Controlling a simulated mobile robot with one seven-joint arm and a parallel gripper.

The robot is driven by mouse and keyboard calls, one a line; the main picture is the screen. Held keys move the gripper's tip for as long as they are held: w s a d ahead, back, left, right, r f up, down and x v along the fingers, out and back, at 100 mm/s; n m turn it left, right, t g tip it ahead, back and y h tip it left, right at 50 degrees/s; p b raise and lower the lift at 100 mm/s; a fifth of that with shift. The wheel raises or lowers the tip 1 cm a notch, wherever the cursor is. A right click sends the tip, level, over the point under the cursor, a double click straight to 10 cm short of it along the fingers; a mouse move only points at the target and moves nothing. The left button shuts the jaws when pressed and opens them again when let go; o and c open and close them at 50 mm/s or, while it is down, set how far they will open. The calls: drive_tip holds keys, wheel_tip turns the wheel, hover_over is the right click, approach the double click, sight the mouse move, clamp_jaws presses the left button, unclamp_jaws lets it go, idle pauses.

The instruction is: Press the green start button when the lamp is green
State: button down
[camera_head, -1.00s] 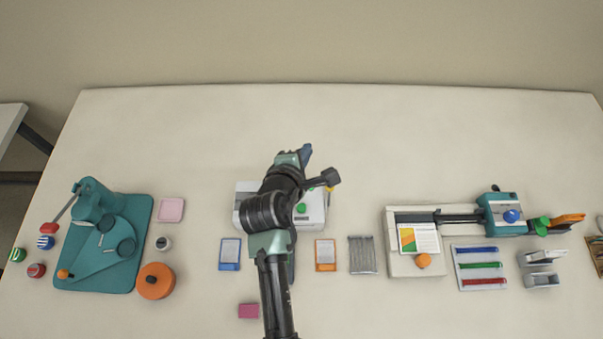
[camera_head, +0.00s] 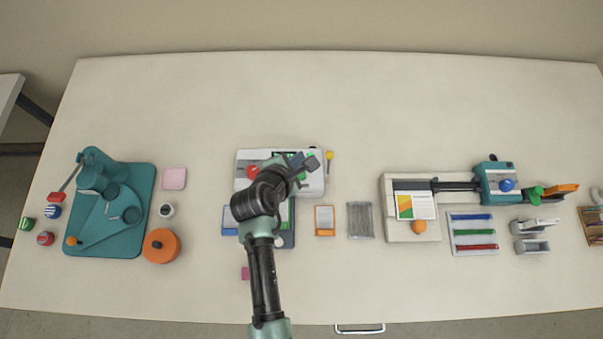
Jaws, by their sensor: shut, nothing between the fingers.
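The white laminator (camera_head: 243,160) stands at the middle of the table, partly covered by my arm. A round red part (camera_head: 252,171) shows on its left. A small green part, which looks like the start button (camera_head: 301,175), shows beside my gripper and is partly hidden. Other green patches show near the machine's back edge; I cannot tell whether one is the lit lamp. My gripper (camera_head: 311,162) is shut and empty over the right part of the laminator. I cannot tell whether it touches anything.
A yellow-tipped lever (camera_head: 330,156) stands at the laminator's right edge. An orange-framed card (camera_head: 325,220) and a grey ribbed pad (camera_head: 360,220) lie to the right. A teal machine (camera_head: 140,185) stands left, a trimmer (camera_head: 388,190) right. The back of the table is clear.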

drive_tip(key=b, duration=0.5)
hover_over(301, 175)
drive_tip(key=f, duration=0.5)
drive_tip(key=shift+s+a+f, duration=0.15)
drive_tip(key=shift+s+a, duration=0.15)
drive_tip(key=shift+s, duration=0.1)
drive_tip(key=shift+f+b, duration=0.35)
drive_tip(key=shift+f, duration=0.6)
drive_tip(key=shift+f, duration=0.1)
drive_tip(key=shift+f, duration=0.3)
